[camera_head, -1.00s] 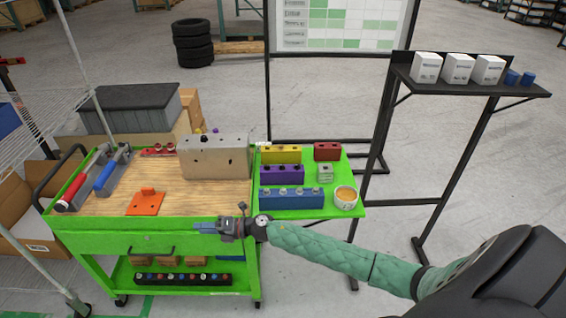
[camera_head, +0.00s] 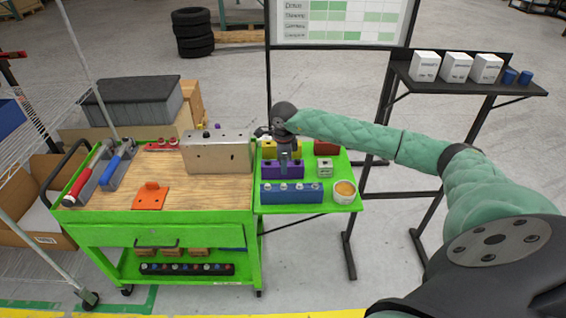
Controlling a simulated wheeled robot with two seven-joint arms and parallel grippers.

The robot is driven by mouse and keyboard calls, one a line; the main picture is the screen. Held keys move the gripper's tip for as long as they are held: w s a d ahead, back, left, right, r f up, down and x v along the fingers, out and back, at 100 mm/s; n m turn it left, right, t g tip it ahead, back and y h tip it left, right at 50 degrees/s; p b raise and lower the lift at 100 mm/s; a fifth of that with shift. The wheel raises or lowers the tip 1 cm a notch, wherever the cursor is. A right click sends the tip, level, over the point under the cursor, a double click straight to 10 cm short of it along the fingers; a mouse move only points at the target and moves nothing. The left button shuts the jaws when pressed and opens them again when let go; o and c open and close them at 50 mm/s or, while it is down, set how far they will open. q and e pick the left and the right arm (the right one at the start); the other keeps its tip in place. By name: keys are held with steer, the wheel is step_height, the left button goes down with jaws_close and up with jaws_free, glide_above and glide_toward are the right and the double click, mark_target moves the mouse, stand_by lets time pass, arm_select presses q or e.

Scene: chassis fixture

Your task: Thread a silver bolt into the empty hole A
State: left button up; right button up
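Several silver bolts (camera_head: 283,187) stand in a row in the blue block (camera_head: 291,197) on the green side shelf. A grey metal fixture block (camera_head: 220,158) with small dark holes stands on the wooden cart top. I cannot read any label, so I cannot tell which hole is A. My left gripper is not in view.
On the side shelf are a purple block (camera_head: 268,170), a yellow block (camera_head: 268,150), a red block (camera_head: 326,148), a small grey block (camera_head: 325,168) and a bowl (camera_head: 344,190). An orange piece (camera_head: 151,196) and hammers lie on the cart. A black shelf stand (camera_head: 470,90) stands right.

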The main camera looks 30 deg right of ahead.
glide_above(284, 185)
steer(key=shift+w+f, duration=0.1)
steer(key=shift+f, duration=2.9)
arm_select(q)
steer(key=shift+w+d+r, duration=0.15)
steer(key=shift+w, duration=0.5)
steer(key=shift+b, duration=0.35)
arm_select(e)
steer(key=shift+b, duration=0.35)
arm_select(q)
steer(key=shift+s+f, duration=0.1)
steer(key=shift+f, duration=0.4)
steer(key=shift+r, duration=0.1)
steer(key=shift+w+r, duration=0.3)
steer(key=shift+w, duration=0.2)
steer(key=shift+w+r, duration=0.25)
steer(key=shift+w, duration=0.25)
